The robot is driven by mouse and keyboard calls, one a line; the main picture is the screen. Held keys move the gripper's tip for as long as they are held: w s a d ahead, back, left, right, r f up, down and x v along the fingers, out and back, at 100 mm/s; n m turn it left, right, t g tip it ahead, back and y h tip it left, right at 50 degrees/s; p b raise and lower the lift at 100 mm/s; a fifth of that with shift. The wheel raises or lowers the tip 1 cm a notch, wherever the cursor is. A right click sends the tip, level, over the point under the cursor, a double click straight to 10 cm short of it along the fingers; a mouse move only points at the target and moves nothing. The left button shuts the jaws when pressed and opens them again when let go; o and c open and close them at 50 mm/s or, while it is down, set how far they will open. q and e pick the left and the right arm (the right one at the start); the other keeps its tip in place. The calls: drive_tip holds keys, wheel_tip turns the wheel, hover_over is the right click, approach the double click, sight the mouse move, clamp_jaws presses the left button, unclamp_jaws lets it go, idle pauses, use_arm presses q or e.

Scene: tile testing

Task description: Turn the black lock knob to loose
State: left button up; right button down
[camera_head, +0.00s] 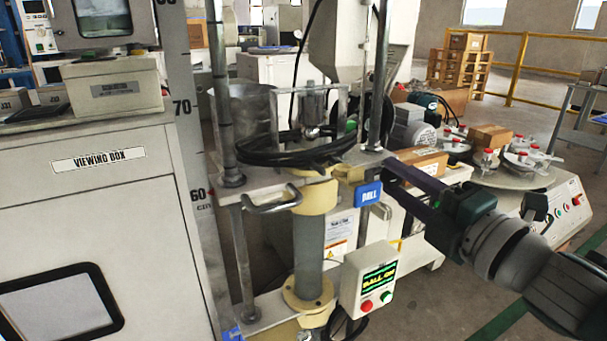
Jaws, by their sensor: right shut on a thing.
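My right gripper (386,171) reaches in from the right, its dark fingers pointing left at the right side of the ball-drop stand, just above the blue label (368,194). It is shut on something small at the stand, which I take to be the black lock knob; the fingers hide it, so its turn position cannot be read. The stand has a grey vertical tube (309,245) with cream collars, a metal plate on top and upright rods. My left gripper is not in view.
A control box (368,280) with a green display and red and green buttons stands below the gripper. A grey viewing box cabinet (100,215) fills the left. A round table (500,172) with red-knobbed parts lies behind my right arm. Black cable loops (290,150) lie on the plate.

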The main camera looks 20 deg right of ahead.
idle(0.4)
drive_tip(key=c, duration=0.5)
unclamp_jaws()
drive_tip(key=shift+n, duration=0.3)
drive_tip(key=s, duration=0.3)
drive_tip(key=s+p, duration=0.1)
drive_tip(key=s, duration=0.2)
drive_tip(key=s+p, duration=0.1)
drive_tip(key=s, duration=0.3)
drive_tip(key=shift+d+f, duration=0.15)
drive_tip(key=shift+d, duration=0.25)
